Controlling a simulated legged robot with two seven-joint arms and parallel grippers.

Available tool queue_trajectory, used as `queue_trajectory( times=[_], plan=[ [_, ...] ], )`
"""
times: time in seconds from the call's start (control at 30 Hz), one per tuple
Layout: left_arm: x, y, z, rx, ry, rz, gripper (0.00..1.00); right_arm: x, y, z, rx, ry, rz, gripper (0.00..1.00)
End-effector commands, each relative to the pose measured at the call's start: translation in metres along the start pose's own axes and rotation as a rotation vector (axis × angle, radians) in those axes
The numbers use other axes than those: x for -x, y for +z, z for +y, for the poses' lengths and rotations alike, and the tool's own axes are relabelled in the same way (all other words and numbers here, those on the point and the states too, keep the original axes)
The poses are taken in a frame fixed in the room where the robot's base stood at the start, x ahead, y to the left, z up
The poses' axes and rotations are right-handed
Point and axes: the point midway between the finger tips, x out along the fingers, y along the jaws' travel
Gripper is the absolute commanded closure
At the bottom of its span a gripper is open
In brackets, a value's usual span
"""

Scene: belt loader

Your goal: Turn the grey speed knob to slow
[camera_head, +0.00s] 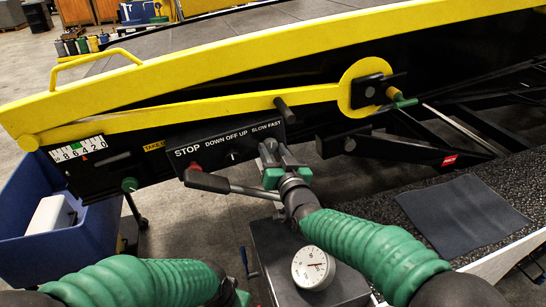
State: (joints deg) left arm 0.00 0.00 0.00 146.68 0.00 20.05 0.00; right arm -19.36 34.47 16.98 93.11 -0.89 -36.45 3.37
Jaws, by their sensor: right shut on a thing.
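A black control panel (215,140) on the side of the belt loader carries the white labels STOP, DOWN OFF UP and SLOW FAST. The grey speed knob (268,147) is under the SLOW FAST label at the panel's right end, mostly hidden by the gripper. My right gripper (272,158) reaches up to it from the lower right and is shut on it. The knob's pointer cannot be made out. My left arm lies at the bottom left; its gripper (241,298) is partly cut off by the lower edge, and its jaws cannot be judged.
A red stop button (195,166) and a small switch (233,156) share the panel. A lever with a dark handle (206,182) passes just below. A round gauge (313,267) sits beneath my right arm. A blue bin (30,255) stands left; a dark mat (462,215) lies right.

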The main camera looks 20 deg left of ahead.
Motion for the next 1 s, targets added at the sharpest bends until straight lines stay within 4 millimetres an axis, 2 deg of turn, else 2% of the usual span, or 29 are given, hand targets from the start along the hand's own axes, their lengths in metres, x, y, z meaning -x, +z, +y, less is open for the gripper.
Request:
queue_trajectory(
  times=[0.03, 0.4, 0.97, 1.0],
  plan=[
    [-0.0051, 0.0012, 0.0, 0.0, 0.0, 0.0, 0.64, 0.0005, 0.0088, 0.0013, 0.031, 0.001, -0.013, 1.0],
    [-0.0138, 0.0032, 0.0, 0.0, 0.0, 0.0, 0.64, 0.0001, 0.0079, 0.001, 0.199, 0.0, -0.015, 1.0],
    [-0.0147, 0.0034, 0.0, 0.0, 0.0, 0.0, 0.64, 0.0002, 0.0079, 0.001, 0.228, -0.001, -0.016, 1.0],
    [-0.0147, 0.0034, 0.0, 0.0, 0.0, 0.0, 0.64, 0.0002, 0.0079, 0.001, 0.228, -0.001, -0.017, 0.56]
  ],
)
